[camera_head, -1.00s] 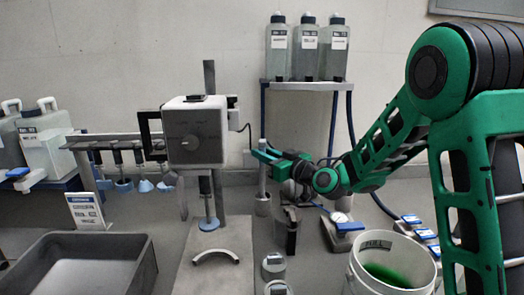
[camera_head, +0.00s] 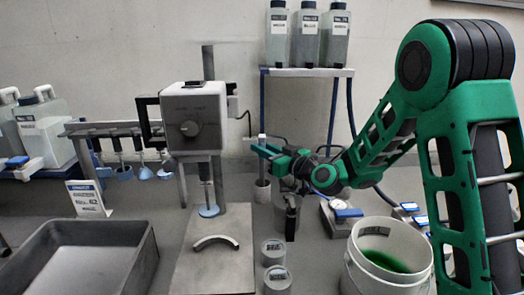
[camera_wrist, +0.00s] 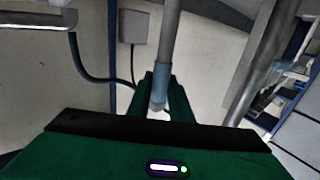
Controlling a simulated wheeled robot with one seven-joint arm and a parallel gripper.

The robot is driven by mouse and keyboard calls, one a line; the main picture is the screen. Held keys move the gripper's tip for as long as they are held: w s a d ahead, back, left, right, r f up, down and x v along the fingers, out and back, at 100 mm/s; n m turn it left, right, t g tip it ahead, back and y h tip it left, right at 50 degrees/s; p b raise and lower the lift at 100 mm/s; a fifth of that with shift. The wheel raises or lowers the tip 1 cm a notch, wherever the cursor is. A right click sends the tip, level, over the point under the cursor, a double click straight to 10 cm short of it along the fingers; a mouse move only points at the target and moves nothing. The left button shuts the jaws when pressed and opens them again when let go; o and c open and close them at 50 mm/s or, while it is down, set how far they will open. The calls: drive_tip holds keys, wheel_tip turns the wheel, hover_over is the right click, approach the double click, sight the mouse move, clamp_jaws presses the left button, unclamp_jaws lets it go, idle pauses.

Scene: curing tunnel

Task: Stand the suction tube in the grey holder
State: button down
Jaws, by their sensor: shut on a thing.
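My gripper (camera_head: 266,151) is shut on the suction tube, a slim pale upright tube (camera_head: 262,169). The tube's top pokes up just above the fingers.
A boxy stand machine (camera_head: 194,120) is left of the holder. Two grey cylinders (camera_head: 273,252) stand in front. A white bucket (camera_head: 362,262) with green liquid is at right, a grey tray (camera_head: 140,272) at left. A bottle shelf (camera_head: 305,72) is behind.

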drive_tip(key=shift+f, duration=0.4)
idle(0.5)
drive_tip(key=c, duration=1.5)
unclamp_jaws()
drive_tip(key=shift+o, duration=0.5)
drive_tip(key=o, duration=0.5)
drive_tip(key=shift+s+d, duration=0.1)
drive_tip(key=shift+s, duration=0.05)
drive_tip(key=shift+v, duration=4.05)
drive_tip(key=shift+r, duration=0.1)
